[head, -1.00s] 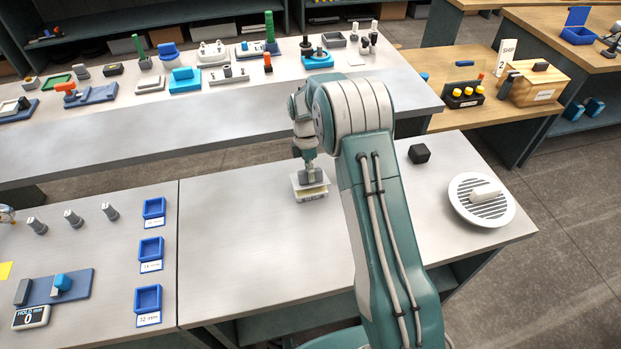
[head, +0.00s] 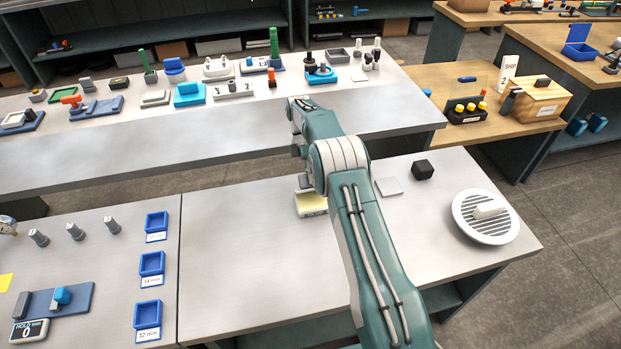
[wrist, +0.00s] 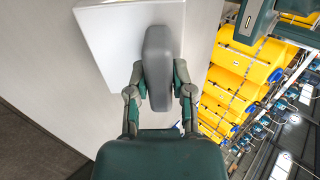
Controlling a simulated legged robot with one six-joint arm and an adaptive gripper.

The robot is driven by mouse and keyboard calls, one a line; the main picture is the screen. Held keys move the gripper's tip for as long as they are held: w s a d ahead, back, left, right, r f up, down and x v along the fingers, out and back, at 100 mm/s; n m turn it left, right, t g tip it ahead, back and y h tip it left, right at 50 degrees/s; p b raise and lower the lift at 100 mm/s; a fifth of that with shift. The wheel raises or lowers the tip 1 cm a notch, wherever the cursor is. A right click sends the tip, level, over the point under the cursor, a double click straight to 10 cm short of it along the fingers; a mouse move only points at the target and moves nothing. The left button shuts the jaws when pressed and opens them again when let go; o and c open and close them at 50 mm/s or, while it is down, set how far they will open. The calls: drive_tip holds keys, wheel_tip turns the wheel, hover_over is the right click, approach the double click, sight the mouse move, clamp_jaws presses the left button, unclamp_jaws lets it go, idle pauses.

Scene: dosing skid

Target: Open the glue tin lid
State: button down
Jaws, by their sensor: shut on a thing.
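The glue tin (head: 311,211) stands on the front table in the head view, with its pale yellow top side uncovered. Its right part is hidden behind my arm. In the wrist view my gripper (wrist: 160,92) is shut on the grey grip block (wrist: 158,55) of a white square lid (wrist: 112,38). The lid is away from the tin and seems tilted. In the head view my arm hides the lid and the fingers.
A flat grey square (head: 389,187) lies right of my arm, near a black cube (head: 422,169). A round slatted white dish (head: 486,216) is at the table's right end. Blue trays (head: 152,263) stand left. The table left of the tin is clear.

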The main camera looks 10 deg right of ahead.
drive_tip(key=shift+f, duration=0.2)
idle(0.3)
drive_tip(key=c, duration=0.5)
unclamp_jaws()
drive_tip(key=shift+c, duration=0.2)
drive_tip(key=shift+o, duration=0.2)
drive_tip(key=shift+w, duration=0.1)
drive_tip(key=shift+r, duration=0.1)
